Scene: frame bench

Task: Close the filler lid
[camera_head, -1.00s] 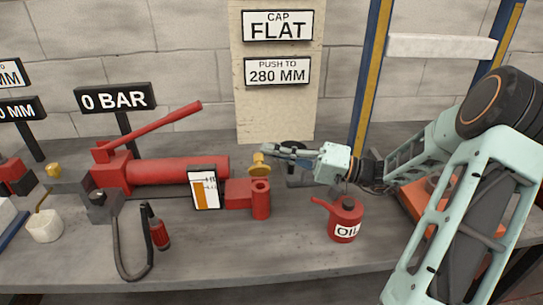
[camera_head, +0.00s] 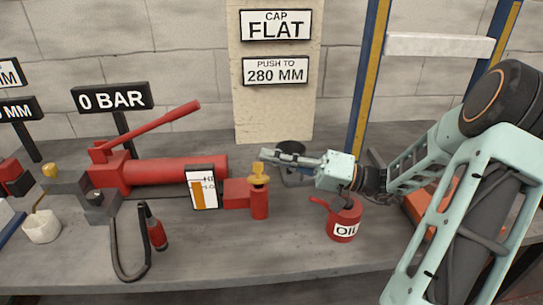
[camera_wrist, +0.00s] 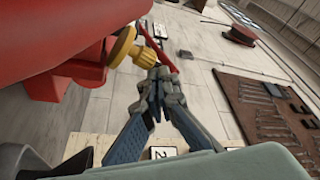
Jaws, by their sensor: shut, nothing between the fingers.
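The brass-yellow filler lid (camera_head: 258,180) lies over the mouth of the red filler neck (camera_head: 259,205), its knob pointing up. No opening shows under it; I cannot tell whether it is fully seated. In the wrist view the lid (camera_wrist: 122,46) is against the red body, left of and beyond my fingertips. My gripper (camera_head: 266,154) is shut and empty, its tips just above and behind the lid's knob. In the wrist view its fingers (camera_wrist: 148,60) come together near the knob; whether they touch it is unclear.
A red oil can (camera_head: 344,220) stands below my wrist. The level gauge (camera_head: 202,188) and red pump cylinder (camera_head: 180,170) are left of the neck. The bench front (camera_head: 240,265) is clear.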

